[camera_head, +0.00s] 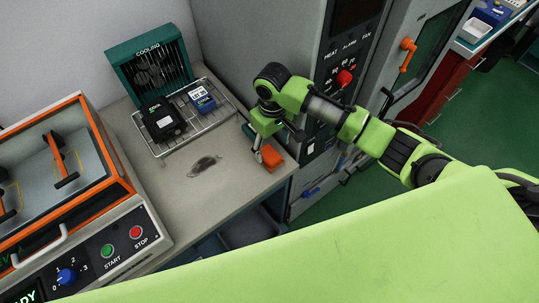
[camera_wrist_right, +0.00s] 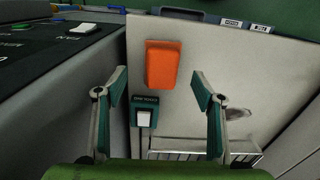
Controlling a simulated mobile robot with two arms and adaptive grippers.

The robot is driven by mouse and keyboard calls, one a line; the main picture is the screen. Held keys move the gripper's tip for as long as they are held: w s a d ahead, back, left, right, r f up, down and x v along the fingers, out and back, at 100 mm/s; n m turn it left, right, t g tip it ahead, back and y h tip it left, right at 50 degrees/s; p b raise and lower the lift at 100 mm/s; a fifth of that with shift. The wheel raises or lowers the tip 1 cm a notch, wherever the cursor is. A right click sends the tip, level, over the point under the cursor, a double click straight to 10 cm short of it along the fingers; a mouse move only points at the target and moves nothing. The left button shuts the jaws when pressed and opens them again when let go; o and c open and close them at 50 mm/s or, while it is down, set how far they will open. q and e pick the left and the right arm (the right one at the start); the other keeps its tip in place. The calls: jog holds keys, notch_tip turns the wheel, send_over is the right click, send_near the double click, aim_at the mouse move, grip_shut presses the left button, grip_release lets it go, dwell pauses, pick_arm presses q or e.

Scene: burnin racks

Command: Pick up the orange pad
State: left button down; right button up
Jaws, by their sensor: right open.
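The orange pad (camera_head: 272,157) lies on the grey bench top near its right front corner in the head view. In the right wrist view the orange pad (camera_wrist_right: 162,65) is a rounded block on the pale surface, ahead of the fingers. My right gripper (camera_head: 262,152) hangs over the bench right beside the pad. In the right wrist view my right gripper (camera_wrist_right: 162,90) is open, with one finger to each side of the pad's line and nothing between the tips. Whether a finger touches the pad is unclear. My left gripper is not in view.
A wire rack (camera_head: 186,140) on the bench holds a black module (camera_head: 162,122) and a blue-and-white box (camera_head: 203,99). A teal cooling fan unit (camera_head: 150,62) stands behind. A dark smudge (camera_head: 204,166) marks the bench. A grey cabinet (camera_head: 262,40) with knobs stands close behind my right arm.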

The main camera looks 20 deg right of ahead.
aim_at(271, 155)
notch_tip(271, 155, down, 4)
jog(key=shift+a+f+p, duration=0.15)
jog(key=shift+p, duration=0.6)
jog(key=shift+f, duration=0.55)
jog(key=c, duration=1)
